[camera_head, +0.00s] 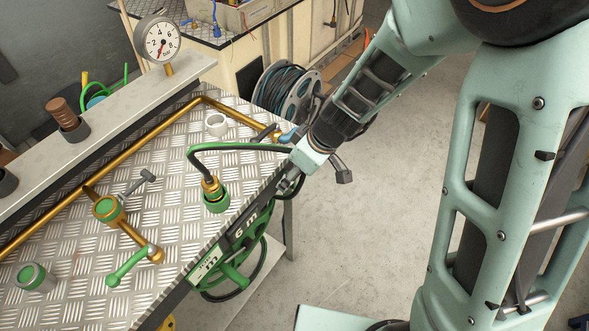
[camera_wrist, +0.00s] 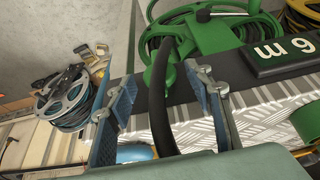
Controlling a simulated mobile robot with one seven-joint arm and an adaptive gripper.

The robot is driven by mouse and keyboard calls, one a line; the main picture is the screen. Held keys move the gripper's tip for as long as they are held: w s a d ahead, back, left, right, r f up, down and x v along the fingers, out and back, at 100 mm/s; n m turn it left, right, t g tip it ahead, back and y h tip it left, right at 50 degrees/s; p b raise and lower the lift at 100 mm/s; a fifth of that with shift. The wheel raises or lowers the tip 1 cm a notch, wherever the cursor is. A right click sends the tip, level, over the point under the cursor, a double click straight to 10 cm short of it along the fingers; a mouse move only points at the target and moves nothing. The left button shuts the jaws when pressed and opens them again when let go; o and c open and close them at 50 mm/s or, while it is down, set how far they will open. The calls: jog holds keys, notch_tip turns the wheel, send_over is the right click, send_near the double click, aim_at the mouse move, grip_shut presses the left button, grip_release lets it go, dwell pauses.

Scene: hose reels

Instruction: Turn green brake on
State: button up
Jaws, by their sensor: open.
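A green hose reel (camera_head: 232,275) hangs at the bench's front edge, below a dark label reading "6 m" (camera_head: 245,235). In the wrist view the reel (camera_wrist: 200,35) fills the upper middle. A green upright part (camera_wrist: 160,68) stands between my fingers there; I cannot tell for certain whether it is the brake. A black hose (camera_wrist: 158,110) also passes between the fingers. My gripper (camera_head: 288,184) is at the bench edge just above the reel, and in the wrist view (camera_wrist: 165,84) its fingers are apart and empty. The reel's far side is hidden.
The bench's metal top (camera_head: 160,230) carries gold pipes, a green-handled valve (camera_head: 127,265) and a green hose coupling (camera_head: 216,198). A pressure gauge (camera_head: 158,42) stands behind. A grey-blue hose reel (camera_head: 290,92) sits beyond. The floor right of the bench is clear.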

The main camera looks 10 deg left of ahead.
jog(key=shift+c, duration=0.6)
jog(key=c, duration=1)
jog(key=shift+w, duration=0.1)
jog(key=shift+w+d+f+m+g+y+b, duration=0.15)
jog(key=shift+w+f+m+g+y+b, duration=0.45)
jog(key=shift+g+y+b, duration=1.35)
jog(key=shift+w+d+f+m+g+y+b, duration=0.2)
jog(key=shift+m+g+y+b, duration=0.9)
jog(key=shift+g, duration=1.7)
jog(key=shift+w+d+f+m+g+y+b, duration=0.2)
jog(key=shift+f+m+g+y+b, duration=0.35)
jog(key=shift+g+y+b, duration=1.35)
jog(key=shift+a+r+g+h, duration=0.1)
jog(key=shift+r+g+h, duration=0.05)
jog(key=shift+g+h, duration=0.4)
